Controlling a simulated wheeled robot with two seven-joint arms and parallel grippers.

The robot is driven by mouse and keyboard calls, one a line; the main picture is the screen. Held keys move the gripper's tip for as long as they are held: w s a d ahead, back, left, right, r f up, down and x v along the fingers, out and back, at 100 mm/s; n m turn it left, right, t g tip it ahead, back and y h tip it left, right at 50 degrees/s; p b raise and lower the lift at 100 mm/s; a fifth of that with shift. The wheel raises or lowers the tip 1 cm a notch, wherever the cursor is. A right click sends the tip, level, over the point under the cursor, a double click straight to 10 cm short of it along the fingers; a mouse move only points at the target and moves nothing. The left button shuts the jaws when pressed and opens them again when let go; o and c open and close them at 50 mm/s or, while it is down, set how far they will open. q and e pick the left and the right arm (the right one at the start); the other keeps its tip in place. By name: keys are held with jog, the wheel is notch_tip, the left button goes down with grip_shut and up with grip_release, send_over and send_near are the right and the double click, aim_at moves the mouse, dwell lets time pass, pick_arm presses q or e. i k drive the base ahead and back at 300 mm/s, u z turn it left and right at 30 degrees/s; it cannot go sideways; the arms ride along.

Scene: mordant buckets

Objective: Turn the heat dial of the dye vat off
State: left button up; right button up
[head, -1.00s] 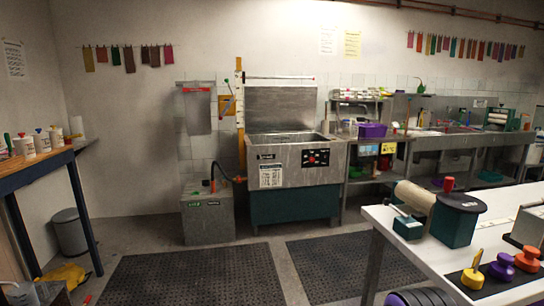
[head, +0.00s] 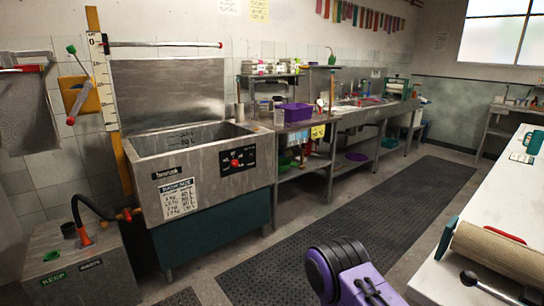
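The dye vat (head: 205,185) stands at the left of the head view, a steel tub on a dark green base with its lid (head: 170,90) raised behind it. On its front is a black panel with the red heat dial (head: 236,163). The marks around the dial are too small to read, so its setting cannot be told. A purple and black part of my arm shows at the bottom middle, well to the right of the vat. Neither gripper's fingers are in view, and nothing touches the dial.
A grey box (head: 82,265) with a black hose stands left of the vat. Right of it is a steel bench with a purple bin (head: 293,112). Dark floor mats (head: 330,225) lie in front. A white table (head: 490,210) with a roller (head: 500,252) stands at the right.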

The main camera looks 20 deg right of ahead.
aim_at(233, 163)
jog(key=z, duration=0.4)
jog(key=i, duration=1.1)
jog(key=z, duration=0.8)
jog(key=i, duration=1.1)
jog(key=u, duration=0.1)
